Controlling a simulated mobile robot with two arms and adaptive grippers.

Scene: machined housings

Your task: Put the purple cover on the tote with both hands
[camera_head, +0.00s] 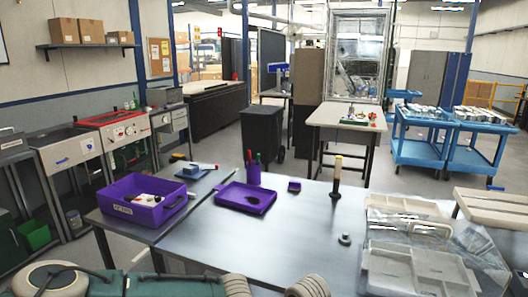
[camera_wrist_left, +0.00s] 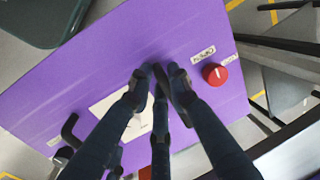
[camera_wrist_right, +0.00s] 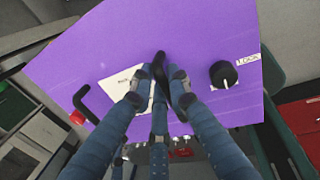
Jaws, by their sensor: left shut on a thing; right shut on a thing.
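The purple cover fills much of the left wrist view (camera_wrist_left: 90,65) and of the right wrist view (camera_wrist_right: 200,45). It is a flat panel with knobs, a white label and a black handle. In the head view neither the grippers nor the cover shows. A purple open-topped tote (camera_head: 125,211) with a front label stands on the table at left, with small items inside.
The grey table (camera_head: 270,245) holds a shallow purple tray (camera_head: 245,207), a purple cup (camera_head: 253,176) with pens, a black-and-yellow upright tool (camera_head: 337,175) and a clear-lidded grey case (camera_head: 400,262) at right. The table's middle is mostly bare.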

